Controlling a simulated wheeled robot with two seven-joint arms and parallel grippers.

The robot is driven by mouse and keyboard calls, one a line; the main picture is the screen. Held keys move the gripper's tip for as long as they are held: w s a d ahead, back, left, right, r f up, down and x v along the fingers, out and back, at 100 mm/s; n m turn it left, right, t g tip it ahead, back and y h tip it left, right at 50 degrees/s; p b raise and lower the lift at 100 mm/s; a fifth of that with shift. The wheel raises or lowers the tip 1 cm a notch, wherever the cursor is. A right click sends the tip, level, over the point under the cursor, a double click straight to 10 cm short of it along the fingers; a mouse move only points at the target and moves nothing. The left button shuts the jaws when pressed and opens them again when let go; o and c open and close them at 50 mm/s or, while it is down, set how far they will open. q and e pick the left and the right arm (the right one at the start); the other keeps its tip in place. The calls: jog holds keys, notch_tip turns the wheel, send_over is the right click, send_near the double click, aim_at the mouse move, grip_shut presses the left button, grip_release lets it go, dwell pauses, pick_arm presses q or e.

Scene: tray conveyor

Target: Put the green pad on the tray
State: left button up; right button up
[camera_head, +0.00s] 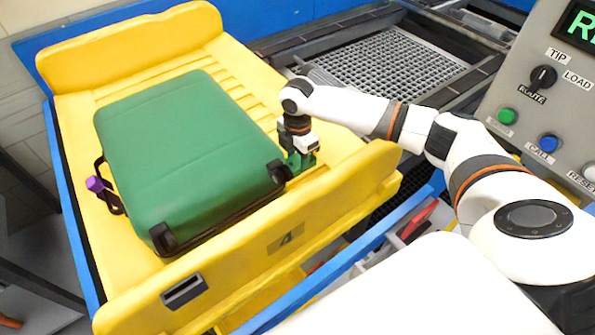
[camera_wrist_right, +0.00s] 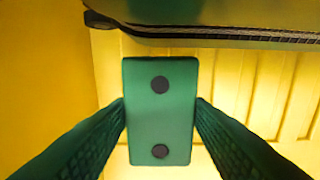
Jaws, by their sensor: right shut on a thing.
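The green pad (camera_wrist_right: 160,110) is a small flat rectangle with two dark round dots. In the right wrist view it sits between the two fingers of my right gripper (camera_wrist_right: 160,118), which is shut on it. In the head view my right gripper (camera_head: 299,157) is low over the yellow tray (camera_head: 325,207), beside the right edge of the green suitcase. The pad shows there only as a small green patch, partly hidden by the gripper. I cannot tell whether the pad touches the tray. My left gripper is not in view.
The tray's raised yellow walls stand front and back. A control panel (camera_head: 550,95) with knob and buttons stands at the right.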

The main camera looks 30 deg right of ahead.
aim_at(297, 160)
notch_tip(297, 160, down, 3)
jog(key=shift+f, duration=0.2)
notch_tip(297, 160, down, 3)
jog(key=shift+f+p, duration=0.2)
jog(key=shift+p, duration=0.15)
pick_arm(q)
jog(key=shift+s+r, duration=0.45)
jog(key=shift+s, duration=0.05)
pick_arm(e)
jog(key=shift+f, duration=0.4)
jog(key=shift+f, duration=0.1)
jog(key=o, duration=1)
notch_tip(297, 160, up, 11)
jog(key=shift+r+b, duration=0.15)
jog(key=shift+b, duration=0.95)
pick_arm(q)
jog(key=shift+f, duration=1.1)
pick_arm(e)
jog(key=shift+r, duration=0.5)
